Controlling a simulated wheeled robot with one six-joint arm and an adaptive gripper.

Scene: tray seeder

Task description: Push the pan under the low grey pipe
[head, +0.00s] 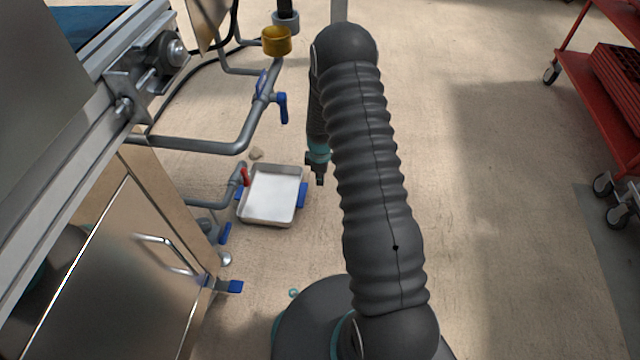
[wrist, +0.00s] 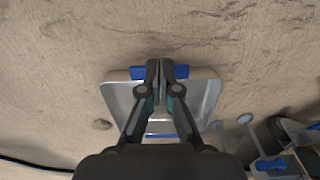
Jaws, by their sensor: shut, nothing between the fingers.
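The pan (head: 271,194) is a shallow metal tray with a pale inside and blue grips on its left and right sides. It lies flat on the floor beside a low grey pipe (head: 212,203) with a red valve handle at its end. The pan's left edge is close to the pipe end; whether it is beneath it is unclear. My gripper (head: 319,181) points down just right of the pan, near its right blue grip (head: 302,195). In the wrist view my gripper (wrist: 160,66) is shut and empty, overlapping the pan (wrist: 206,96); contact cannot be told.
A higher grey pipe (head: 205,147) with a blue valve runs behind the pan. A small stone (head: 256,153) lies on the floor at the pan's far side. A steel cabinet (head: 125,270) stands at left, a red cart (head: 590,75) at far right.

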